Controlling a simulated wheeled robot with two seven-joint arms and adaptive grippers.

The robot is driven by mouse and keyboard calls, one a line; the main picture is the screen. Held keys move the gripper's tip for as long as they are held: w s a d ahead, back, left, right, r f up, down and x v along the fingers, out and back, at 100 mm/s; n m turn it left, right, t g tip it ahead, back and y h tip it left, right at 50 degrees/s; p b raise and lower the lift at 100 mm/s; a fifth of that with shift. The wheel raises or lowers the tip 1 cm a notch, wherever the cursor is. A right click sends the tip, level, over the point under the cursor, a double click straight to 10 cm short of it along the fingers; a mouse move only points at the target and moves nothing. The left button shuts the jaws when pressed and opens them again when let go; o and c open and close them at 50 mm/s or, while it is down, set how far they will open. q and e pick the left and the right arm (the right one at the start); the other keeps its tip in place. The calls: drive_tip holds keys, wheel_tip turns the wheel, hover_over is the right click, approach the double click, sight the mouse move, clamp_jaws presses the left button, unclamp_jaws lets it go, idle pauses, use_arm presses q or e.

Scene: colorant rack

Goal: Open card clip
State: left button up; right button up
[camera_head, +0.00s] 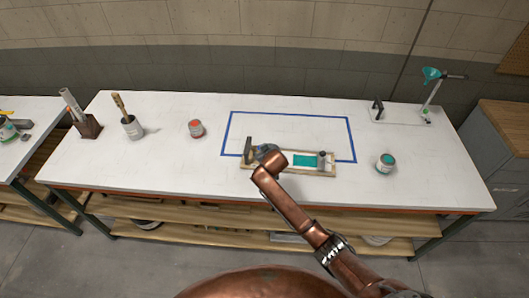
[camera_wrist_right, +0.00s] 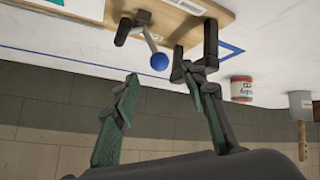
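The wooden board (camera_head: 288,172) lies at the front of the white table and carries a teal panel (camera_head: 304,160). In the right wrist view, which is upside down, a dark bracket (camera_wrist_right: 126,28) on the board (camera_wrist_right: 196,7) bears a thin metal lever with a blue ball (camera_wrist_right: 159,61); this looks like the clip's lever. My right gripper (camera_wrist_right: 157,70) has its fingers spread, with the ball between and beyond their tips; contact is not clear. In the head view my right gripper (camera_head: 266,153) is partly hidden by its arm over the board's left end. My left gripper is not in view.
A dark upright piece (camera_head: 248,147) stands at the board's left end, a dark cylinder (camera_head: 321,160) at its right. Blue tape (camera_head: 290,114) frames clear table behind. A red-labelled can (camera_head: 196,128) stands left, a teal-topped can (camera_head: 385,162) right, and a funnel stand (camera_head: 432,95) far right.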

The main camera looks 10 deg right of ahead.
drive_tip(key=v, duration=0.3)
drive_tip(key=shift+s+r, duration=0.15)
idle(0.4)
